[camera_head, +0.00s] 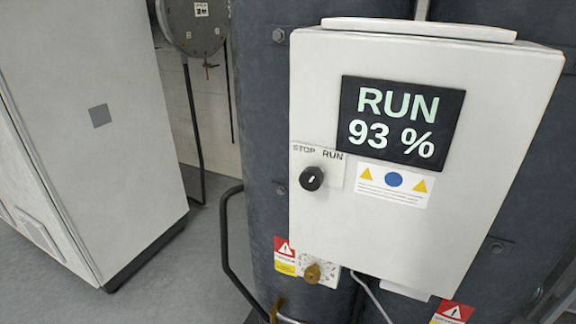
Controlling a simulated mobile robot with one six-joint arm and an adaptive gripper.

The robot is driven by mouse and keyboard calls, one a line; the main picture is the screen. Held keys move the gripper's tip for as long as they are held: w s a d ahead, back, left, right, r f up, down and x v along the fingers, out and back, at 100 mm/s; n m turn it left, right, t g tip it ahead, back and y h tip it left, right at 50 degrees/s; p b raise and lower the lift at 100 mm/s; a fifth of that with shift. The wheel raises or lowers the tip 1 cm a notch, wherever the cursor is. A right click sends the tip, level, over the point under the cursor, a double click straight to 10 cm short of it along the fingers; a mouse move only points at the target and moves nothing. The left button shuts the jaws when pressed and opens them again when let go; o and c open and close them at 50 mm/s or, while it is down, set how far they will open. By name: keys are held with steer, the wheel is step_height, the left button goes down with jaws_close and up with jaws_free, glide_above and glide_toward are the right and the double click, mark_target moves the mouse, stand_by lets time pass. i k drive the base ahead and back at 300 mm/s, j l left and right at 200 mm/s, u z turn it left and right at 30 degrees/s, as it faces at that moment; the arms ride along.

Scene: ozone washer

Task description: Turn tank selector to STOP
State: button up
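The tank selector (312,178) is a round black knob on the lower left of the white control box (256,200). Its plate carries the labels STOP on the left and RUN on the right. A small white mark shows on the knob, close to upright; I cannot tell exactly which label it points to. The display (402,125) above and to the right reads RUN 93 %. My gripper is not in view, and nothing touches the knob.
A brass-coloured knob (313,273) sits on a dial plate below the box. A black bent pipe rail (228,255) stands at the left of the dark tank (262,110). A grey cabinet (95,130) stands at left, with open floor (170,285) in front.

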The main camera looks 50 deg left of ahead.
mark_target(311, 178)
steer(key=u, duration=0.45)
steer(key=j+u, duration=0.1)
steer(key=u, duration=0.35)
steer(key=i+u, duration=0.1)
steer(key=u, duration=0.85)
